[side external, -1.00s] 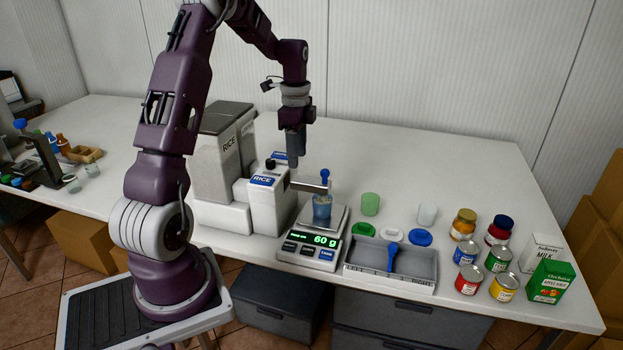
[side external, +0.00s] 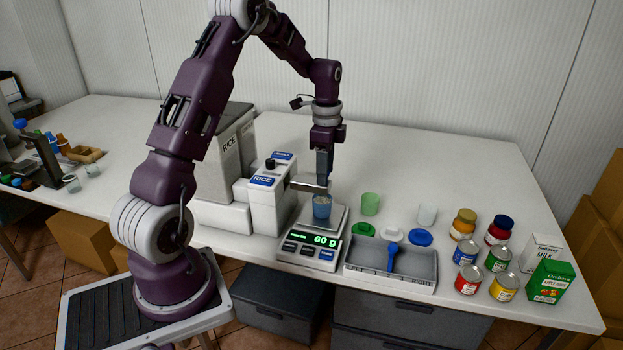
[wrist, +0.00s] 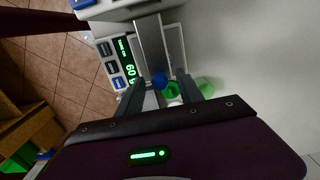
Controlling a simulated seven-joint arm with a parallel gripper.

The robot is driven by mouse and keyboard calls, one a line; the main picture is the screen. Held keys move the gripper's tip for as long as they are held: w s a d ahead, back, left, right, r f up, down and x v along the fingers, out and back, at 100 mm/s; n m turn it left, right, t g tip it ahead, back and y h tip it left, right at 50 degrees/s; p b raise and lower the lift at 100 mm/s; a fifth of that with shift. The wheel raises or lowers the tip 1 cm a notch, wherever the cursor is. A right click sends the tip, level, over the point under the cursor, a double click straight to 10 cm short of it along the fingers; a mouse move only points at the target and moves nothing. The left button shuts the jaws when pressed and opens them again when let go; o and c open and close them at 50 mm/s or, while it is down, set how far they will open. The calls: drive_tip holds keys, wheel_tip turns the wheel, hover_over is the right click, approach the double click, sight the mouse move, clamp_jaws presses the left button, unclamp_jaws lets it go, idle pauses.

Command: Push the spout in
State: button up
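The spout (side external: 304,184) is a pale bar that sticks out to the right from the front of the rice dispenser (side external: 268,208), over the scale. In the wrist view the spout (wrist: 151,45) runs down to a round blue knob (wrist: 160,81) at its outer end. My gripper (side external: 323,183) points down at that outer end and hides the knob in the side view. In the wrist view my gripper (wrist: 160,84) is open, with a finger on each side of the knob. I cannot tell whether either finger touches it.
A blue cup (side external: 322,209) stands on the scale (side external: 310,252) under the spout; the display reads 60 g. A green cup (side external: 370,203), lids, a grey tray (side external: 420,272) with a blue scoop, and several cans stand to the right. The table behind them is clear.

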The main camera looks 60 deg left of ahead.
sight(293, 178)
clamp_jaws()
drive_tip(key=shift+s+a, duration=3.05)
drive_tip(key=shift+o, duration=0.8)
unclamp_jaws()
wheel_tip(293, 178, up, 7)
drive_tip(key=shift+d, duration=0.1)
